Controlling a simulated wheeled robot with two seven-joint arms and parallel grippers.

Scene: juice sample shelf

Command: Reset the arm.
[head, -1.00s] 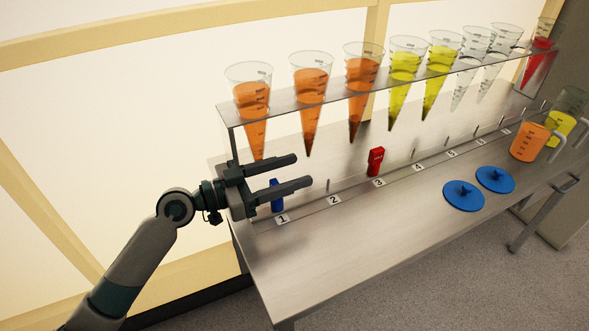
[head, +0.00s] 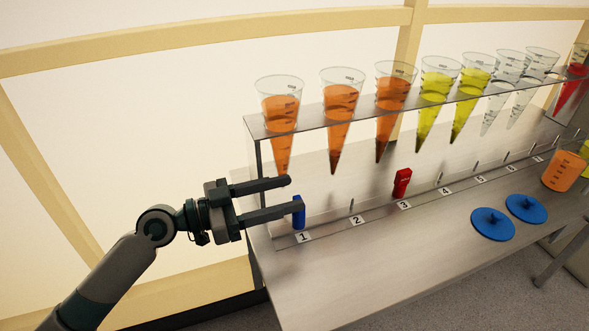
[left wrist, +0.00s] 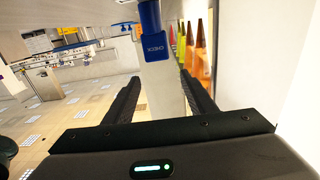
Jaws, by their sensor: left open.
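My left gripper (head: 291,194) is open and empty at the left end of the metal shelf table. Its two fingers point right, and the lower fingertip overlaps the upper part of a small blue block (head: 300,215) at label 1. In the left wrist view the blue block (left wrist: 151,32) shows ahead, between the lines of the two open fingers (left wrist: 160,92), with lettering on its face. It looks upright and the fingers are not closed on it. My right gripper is not in view.
Cones of orange, yellow, clear and red liquid hang in the raised rack (head: 310,122). A red block (head: 402,183) stands near label 3. Two blue lids (head: 493,224) and an orange jug (head: 563,171) are on the table (head: 370,270). The space left of the table is free.

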